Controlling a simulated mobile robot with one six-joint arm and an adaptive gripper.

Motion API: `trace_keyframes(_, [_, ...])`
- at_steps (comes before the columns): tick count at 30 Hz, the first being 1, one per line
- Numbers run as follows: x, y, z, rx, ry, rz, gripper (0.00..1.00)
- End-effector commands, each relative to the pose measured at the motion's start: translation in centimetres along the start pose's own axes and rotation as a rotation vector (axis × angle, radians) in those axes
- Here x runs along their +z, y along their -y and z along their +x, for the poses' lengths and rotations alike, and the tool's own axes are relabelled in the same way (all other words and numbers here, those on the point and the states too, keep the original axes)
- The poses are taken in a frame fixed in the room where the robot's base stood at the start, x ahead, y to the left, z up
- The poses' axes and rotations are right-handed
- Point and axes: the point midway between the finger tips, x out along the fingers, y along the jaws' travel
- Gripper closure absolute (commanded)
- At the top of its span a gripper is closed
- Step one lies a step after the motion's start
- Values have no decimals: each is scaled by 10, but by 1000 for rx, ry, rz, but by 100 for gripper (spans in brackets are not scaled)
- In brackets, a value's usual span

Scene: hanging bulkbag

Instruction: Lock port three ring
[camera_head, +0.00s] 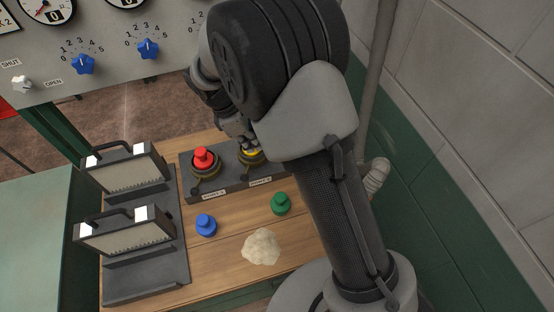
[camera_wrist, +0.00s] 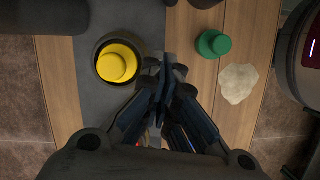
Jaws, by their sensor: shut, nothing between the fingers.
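A dark port block (camera_head: 224,187) on the wooden bench carries two ringed ports with small labels I cannot read surely. A red plug (camera_head: 203,157) sits in the left port, inside a brass-dark ring (camera_head: 206,172). A yellow plug (camera_head: 252,154) sits in the right port, partly hidden by my arm. In the wrist view the yellow plug (camera_wrist: 117,63) lies within a dark round ring (camera_wrist: 135,50). My gripper (camera_wrist: 165,72) is shut and empty, its tips just beside this ring's edge. I cannot tell whether they touch it. The ring's lever is not clearly visible.
A blue plug (camera_head: 206,225), a green plug (camera_head: 281,203) and a crumpled pale cloth (camera_head: 262,247) lie in front of the block. Two handled panel modules (camera_head: 124,170) stand at left. A gauge panel with blue knobs (camera_head: 148,48) is behind. A wall pipe runs at right.

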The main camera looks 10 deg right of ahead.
Motion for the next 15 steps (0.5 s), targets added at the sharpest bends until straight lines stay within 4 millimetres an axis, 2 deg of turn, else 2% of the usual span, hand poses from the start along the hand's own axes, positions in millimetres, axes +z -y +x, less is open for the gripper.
trace_keyframes(4, [0, 0, 6, -2, 1, 2, 100])
trace_keyframes(7, [0, 1, 20, -3, 1, 2, 100])
trace_keyframes(15, [0, 1, 78, -4, 1, 1, 100])
